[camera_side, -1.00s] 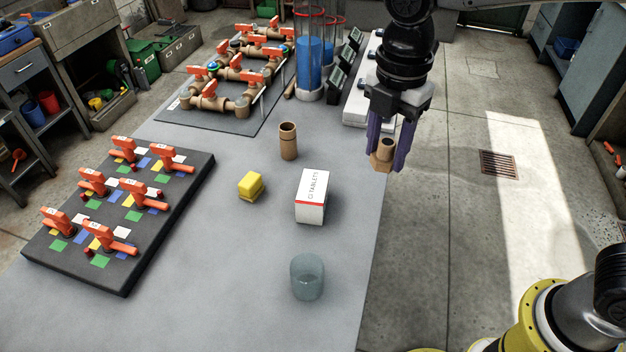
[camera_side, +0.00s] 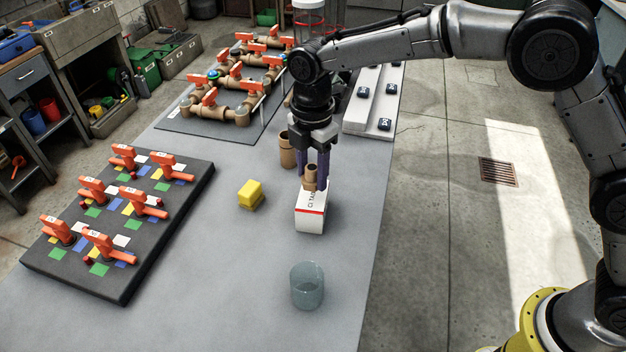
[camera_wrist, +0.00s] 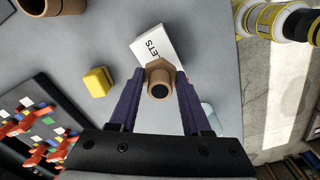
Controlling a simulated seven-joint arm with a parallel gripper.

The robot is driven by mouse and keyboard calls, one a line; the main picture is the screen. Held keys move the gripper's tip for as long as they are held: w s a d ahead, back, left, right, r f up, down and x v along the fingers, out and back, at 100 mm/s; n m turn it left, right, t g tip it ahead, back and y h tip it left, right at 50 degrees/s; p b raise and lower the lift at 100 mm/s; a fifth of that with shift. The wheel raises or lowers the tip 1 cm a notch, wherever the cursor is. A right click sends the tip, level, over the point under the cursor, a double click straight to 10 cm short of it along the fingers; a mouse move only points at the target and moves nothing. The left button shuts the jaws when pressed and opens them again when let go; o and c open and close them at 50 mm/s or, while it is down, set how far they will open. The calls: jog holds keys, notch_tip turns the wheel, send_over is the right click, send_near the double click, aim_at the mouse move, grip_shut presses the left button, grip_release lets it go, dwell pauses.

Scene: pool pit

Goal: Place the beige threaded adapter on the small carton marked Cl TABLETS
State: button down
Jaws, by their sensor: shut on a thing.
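The beige threaded adapter (camera_side: 310,172) is between the two purple fingers of my gripper (camera_side: 313,182), which is shut on it. It also shows in the wrist view (camera_wrist: 160,68), with its dark bore facing the camera. The small white carton (camera_side: 311,218) with a red stripe stands on the grey table directly below the adapter in the side view. Part of its lettering is hidden by the gripper. In the wrist view, the carton (camera_wrist: 150,42) shows behind the adapter. I cannot tell whether the adapter touches the carton's top.
A brown cylinder (camera_side: 287,152) stands just behind the carton. A yellow block (camera_side: 250,195) lies to its left and a clear glass (camera_side: 307,287) stands in front. A dark valve board (camera_side: 128,283) is at left, a pipe assembly (camera_side: 239,110) behind. The front table is mostly clear.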

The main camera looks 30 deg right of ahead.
aim_at(313, 167)
jog(key=shift+f, duration=1.25)
jog(key=shift+f, duration=0.1)
jog(key=shift+c, duration=1.8)
grip_release()
jog(key=shift+f, duration=0.1)
notch_tip(313, 167, up, 12)
jog(key=shift+r, duration=0.2)
